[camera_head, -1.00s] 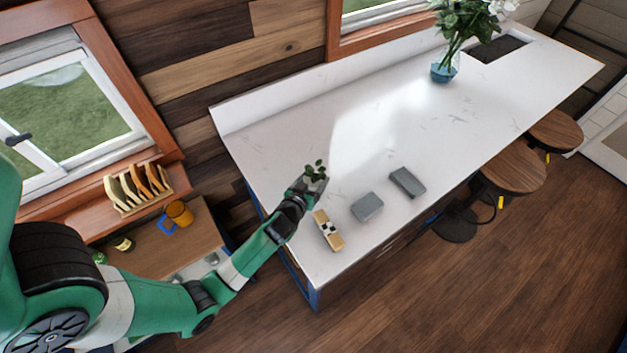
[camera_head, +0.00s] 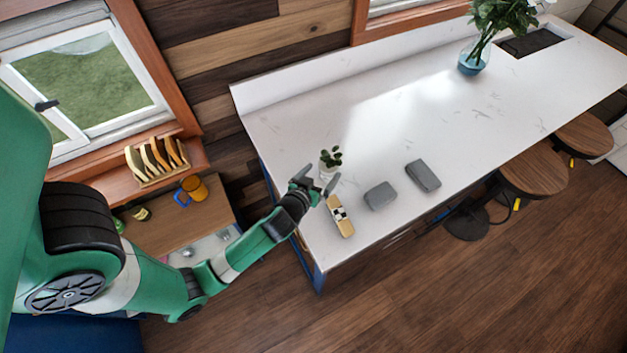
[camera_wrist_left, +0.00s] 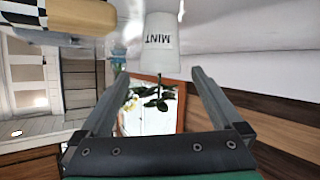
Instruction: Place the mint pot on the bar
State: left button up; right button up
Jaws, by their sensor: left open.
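The mint pot (camera_head: 328,170) is a small white pot with green leaves. It stands upright on the white bar (camera_head: 400,120), near the bar's left end. In the left wrist view the pot (camera_wrist_left: 160,45) shows upside down with the word MINT on it, just beyond my fingertips. My left gripper (camera_head: 319,183) is open and empty, low over the bar on the near-left side of the pot, its fingers pointing at it. The left wrist view also shows the two fingers spread apart. My right gripper is not in view.
A wooden piece with a checkered band (camera_head: 340,215) lies close to my left gripper. Two grey blocks (camera_head: 380,196) (camera_head: 423,176) lie to its right. A blue flower vase (camera_head: 473,62) stands farther back. Stools (camera_head: 533,178) line the bar's front. The bar's middle is clear.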

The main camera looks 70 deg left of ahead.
pick_arm(q)
jog(key=v, duration=0.6)
jog(key=shift+d+r, duration=0.1)
jog(key=shift+r, duration=0.05)
